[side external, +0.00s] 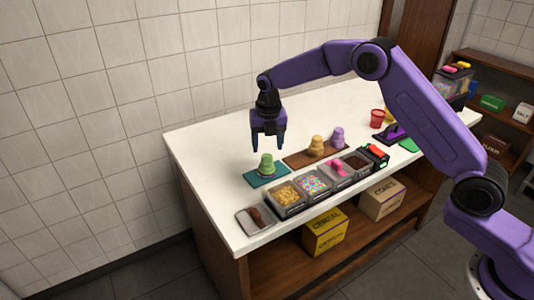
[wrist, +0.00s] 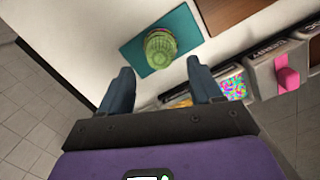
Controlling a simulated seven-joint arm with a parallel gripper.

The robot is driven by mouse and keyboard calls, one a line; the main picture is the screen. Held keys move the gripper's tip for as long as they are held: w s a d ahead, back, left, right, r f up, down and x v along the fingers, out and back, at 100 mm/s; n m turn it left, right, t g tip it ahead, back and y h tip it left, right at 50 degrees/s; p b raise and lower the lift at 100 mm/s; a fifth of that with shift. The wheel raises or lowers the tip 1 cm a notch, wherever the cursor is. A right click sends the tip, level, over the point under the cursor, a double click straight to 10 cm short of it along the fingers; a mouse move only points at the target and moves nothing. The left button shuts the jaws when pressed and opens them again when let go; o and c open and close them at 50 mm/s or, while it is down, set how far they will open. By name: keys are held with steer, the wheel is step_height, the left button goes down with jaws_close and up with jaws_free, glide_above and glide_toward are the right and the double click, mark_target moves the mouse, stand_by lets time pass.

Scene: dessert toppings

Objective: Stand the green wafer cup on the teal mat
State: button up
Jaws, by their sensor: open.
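The green wafer cup (side external: 266,164) stands upright on the teal mat (side external: 258,179) at the left part of the counter in the side view. In the wrist view the open fingers (wrist: 163,78) are apart from the cup.
Red cups (side external: 377,118) stand further right. The counter behind the mat is clear.

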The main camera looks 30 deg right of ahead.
mark_target(268, 159)
step_height(268, 159, up, 6)
steer(key=s+a+r+m, duration=0.2)
steer(key=s+r+m, duration=0.15)
steer(key=s, duration=0.75)
steer(key=s+a+r+m, duration=0.15)
steer(key=s+m, duration=0.35)
steer(key=s, duration=0.6)
steer(key=s+d+f+m, duration=0.1)
steer(key=s+d+m, duration=0.4)
steer(key=s, duration=0.7)
steer(key=s+d+m+g+y, duration=0.1)
steer(key=s+d+m, duration=0.4)
steer(key=s, duration=0.7)
steer(key=shift+d+f, duration=0.4)
steer(key=shift+d, duration=0.3)
